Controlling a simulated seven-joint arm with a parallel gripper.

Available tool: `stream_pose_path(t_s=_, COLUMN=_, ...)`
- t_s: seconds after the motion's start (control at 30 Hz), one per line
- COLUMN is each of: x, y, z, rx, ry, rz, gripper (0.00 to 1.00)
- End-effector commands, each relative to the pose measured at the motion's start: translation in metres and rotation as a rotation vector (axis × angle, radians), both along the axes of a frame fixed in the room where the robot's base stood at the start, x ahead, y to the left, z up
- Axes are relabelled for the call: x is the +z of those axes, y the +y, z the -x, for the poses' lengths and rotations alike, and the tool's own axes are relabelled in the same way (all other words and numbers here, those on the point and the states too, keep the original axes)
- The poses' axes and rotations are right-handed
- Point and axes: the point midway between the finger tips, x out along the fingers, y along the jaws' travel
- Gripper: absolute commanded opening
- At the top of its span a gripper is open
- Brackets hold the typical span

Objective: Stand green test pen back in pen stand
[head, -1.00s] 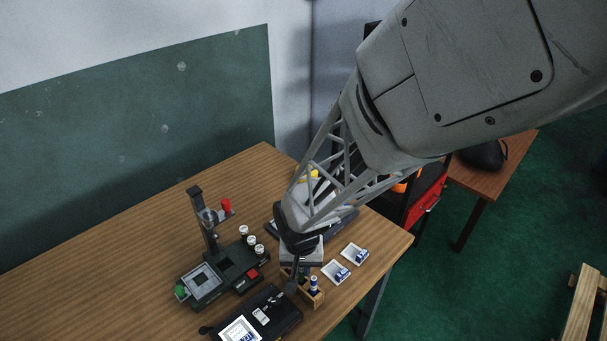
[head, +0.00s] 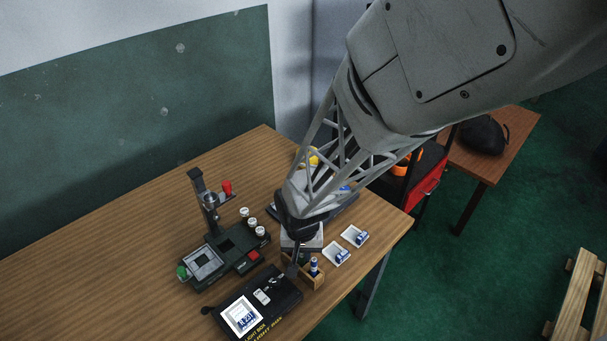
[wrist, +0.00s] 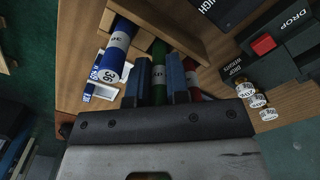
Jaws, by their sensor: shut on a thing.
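The green test pen (wrist: 158,72) is between the two fingers of my gripper (wrist: 160,80) in the wrist view, and the gripper is shut on it. The wooden pen stand (wrist: 165,22) is just beyond the fingertips. A blue-and-white pen (wrist: 118,46) stands in it to the left of the green pen, and a red pen (wrist: 192,74) is to the right. In the head view my gripper (head: 296,256) is at the pen stand (head: 318,282), beside the blue pen (head: 314,266). The green pen's lower end is hidden, so I cannot tell whether it is seated.
A black light box (head: 282,299) lies in front of the stand. A tester with a post (head: 205,215) and several small canisters (head: 250,222) are to the left. Two white trays (head: 336,254) with blue-labelled film are to the right, near the table edge.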

Motion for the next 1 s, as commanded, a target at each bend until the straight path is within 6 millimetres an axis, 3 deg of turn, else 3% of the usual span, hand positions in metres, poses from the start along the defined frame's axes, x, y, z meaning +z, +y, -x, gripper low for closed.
stream_pose_path(t_s=0.27, x=0.0000, y=0.0000, z=0.0000, rx=0.000, ry=0.000, rz=0.000, gripper=0.00)
stream_pose_path(t_s=0.3, x=0.0000, y=0.0000, z=0.0000, rx=0.000, ry=0.000, rz=0.000, gripper=0.19)
stream_pose_path(t_s=0.47, x=0.0000, y=0.0000, z=0.0000, rx=0.000, ry=0.000, rz=0.000, gripper=0.44)
stream_pose_path(t_s=0.67, x=0.0000, y=0.0000, z=0.0000, rx=0.000, ry=0.000, rz=0.000, gripper=0.46)
stream_pose_path(t_s=0.87, x=0.0000, y=0.0000, z=0.0000, rx=0.000, ry=0.000, rz=0.000, gripper=0.75)
stream_pose_path(t_s=1.0, x=0.0000, y=0.0000, z=0.0001, rx=0.000, ry=0.000, rz=0.000, gripper=0.76)
